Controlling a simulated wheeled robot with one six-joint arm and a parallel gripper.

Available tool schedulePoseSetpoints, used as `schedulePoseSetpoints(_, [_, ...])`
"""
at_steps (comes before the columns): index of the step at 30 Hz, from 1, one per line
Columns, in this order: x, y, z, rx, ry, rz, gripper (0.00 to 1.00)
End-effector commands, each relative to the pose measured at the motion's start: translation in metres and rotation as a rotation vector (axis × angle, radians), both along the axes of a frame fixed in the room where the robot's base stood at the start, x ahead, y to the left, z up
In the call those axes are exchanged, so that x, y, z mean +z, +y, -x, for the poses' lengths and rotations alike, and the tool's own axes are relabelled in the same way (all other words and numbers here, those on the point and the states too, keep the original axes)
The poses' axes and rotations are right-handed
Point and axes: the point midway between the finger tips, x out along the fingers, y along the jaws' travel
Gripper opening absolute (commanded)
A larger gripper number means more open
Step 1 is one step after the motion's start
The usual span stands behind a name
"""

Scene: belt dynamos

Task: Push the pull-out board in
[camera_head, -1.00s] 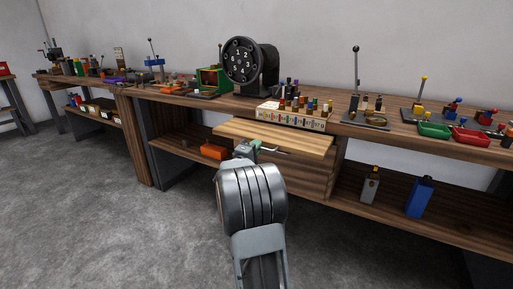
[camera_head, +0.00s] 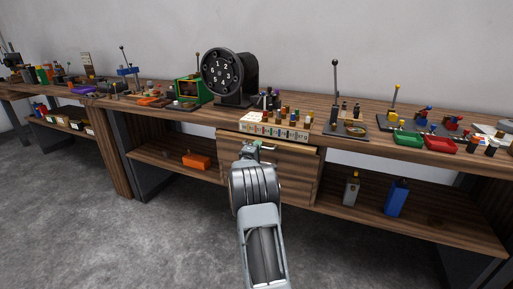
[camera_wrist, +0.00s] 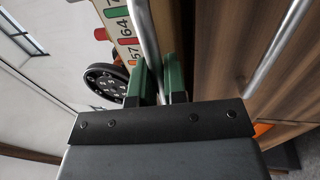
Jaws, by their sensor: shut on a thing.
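The pull-out board (camera_head: 296,148) shows only as a thin pale front edge below the bench top, above a brown drawer front. Its top surface is hidden under the bench.
A numbered rack with coloured pegs (camera_head: 275,127) stands on the bench just above the board. A black dial (camera_head: 222,75) is behind it to the left. A second metal bar (camera_wrist: 278,48) runs along the drawer front. The floor in front is clear.

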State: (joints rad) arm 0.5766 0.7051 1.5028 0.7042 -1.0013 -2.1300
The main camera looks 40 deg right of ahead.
Motion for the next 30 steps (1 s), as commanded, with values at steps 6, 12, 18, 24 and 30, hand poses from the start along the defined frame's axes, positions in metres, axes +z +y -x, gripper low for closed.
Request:
schedulePoseSetpoints(6, [0.001, 0.001, 0.0, -0.001, -0.002, 0.001, 0.25])
schedulePoseSetpoints(12, [0.0, 0.002, -0.001, 0.001, -0.001, 0.001, 0.36])
schedulePoseSetpoints(18, [0.0, 0.003, 0.0, 0.0, 0.0, 0.0, 0.36])
schedulePoseSetpoints(24, [-0.003, 0.024, 0.009, 0.002, 0.002, -0.001, 0.36])
schedulePoseSetpoints(30, [-0.011, 0.062, 0.025, 0.002, 0.002, -0.001, 0.36])
